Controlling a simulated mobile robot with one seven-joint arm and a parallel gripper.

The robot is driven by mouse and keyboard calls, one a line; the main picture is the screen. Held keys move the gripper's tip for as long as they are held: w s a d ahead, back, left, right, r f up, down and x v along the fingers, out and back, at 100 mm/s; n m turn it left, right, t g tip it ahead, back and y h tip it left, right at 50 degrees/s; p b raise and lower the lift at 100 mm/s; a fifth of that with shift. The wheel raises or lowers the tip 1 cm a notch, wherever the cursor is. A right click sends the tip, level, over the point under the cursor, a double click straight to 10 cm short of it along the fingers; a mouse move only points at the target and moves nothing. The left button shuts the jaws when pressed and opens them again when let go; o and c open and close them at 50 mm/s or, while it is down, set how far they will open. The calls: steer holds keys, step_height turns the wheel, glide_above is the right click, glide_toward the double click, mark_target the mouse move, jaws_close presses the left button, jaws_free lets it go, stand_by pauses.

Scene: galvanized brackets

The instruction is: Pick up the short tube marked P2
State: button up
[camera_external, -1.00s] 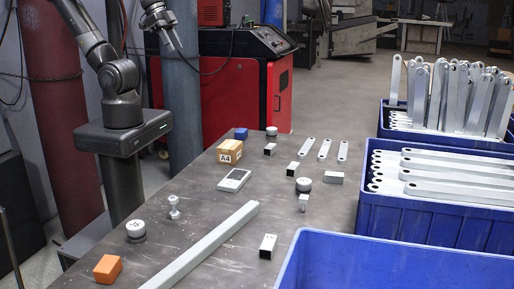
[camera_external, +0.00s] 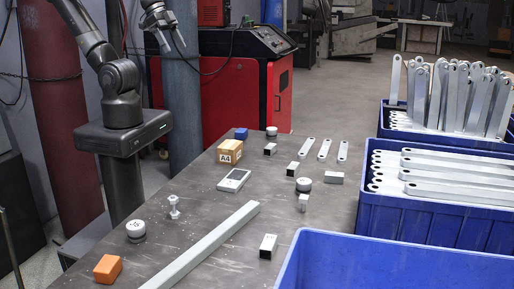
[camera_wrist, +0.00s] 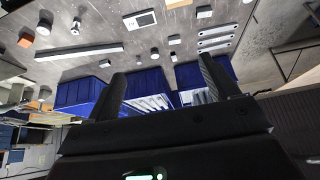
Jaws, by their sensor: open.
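Several short square metal tubes lie on the grey table. One (camera_external: 268,246) is near the front by the blue crate, one (camera_external: 270,150) is at the back, one (camera_external: 293,168) is just right of that, and one (camera_external: 333,177) lies by the right edge. I cannot read P2 on any of them. My gripper (camera_external: 175,47) is open and empty, high above and beyond the table's back left side, far from the tubes. Its two spread fingers also show in the wrist view (camera_wrist: 162,66), with the table seen small and tilted.
A long square bar (camera_external: 205,247) crosses the table. An orange block (camera_external: 107,268), white-capped cylinders (camera_external: 135,230), a meter (camera_external: 234,180), an A4 box (camera_external: 230,152) and a blue block (camera_external: 241,133) stand around. Blue crates (camera_external: 400,262) border the right. A red machine (camera_external: 278,95) stands behind.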

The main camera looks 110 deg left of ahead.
steer(key=w+a+f+g, duration=0.2)
steer(key=w+a, duration=0.2)
steer(key=w, duration=0.7)
steer(key=m+g, duration=0.1)
steer(key=g, duration=0.3)
glide_above(270, 146)
steer(key=f, duration=3)
steer(key=shift+w+a+f, duration=0.25)
steer(key=shift+a+f, duration=0.1)
steer(key=shift+s+d+f, duration=0.1)
steer(key=shift+d+f, duration=0.1)
steer(key=shift+f, duration=1.35)
steer(key=shift+s+d+f, duration=0.1)
steer(key=shift+d+f, duration=0.05)
steer(key=shift+f, duration=1.35)
steer(key=c, duration=1.1)
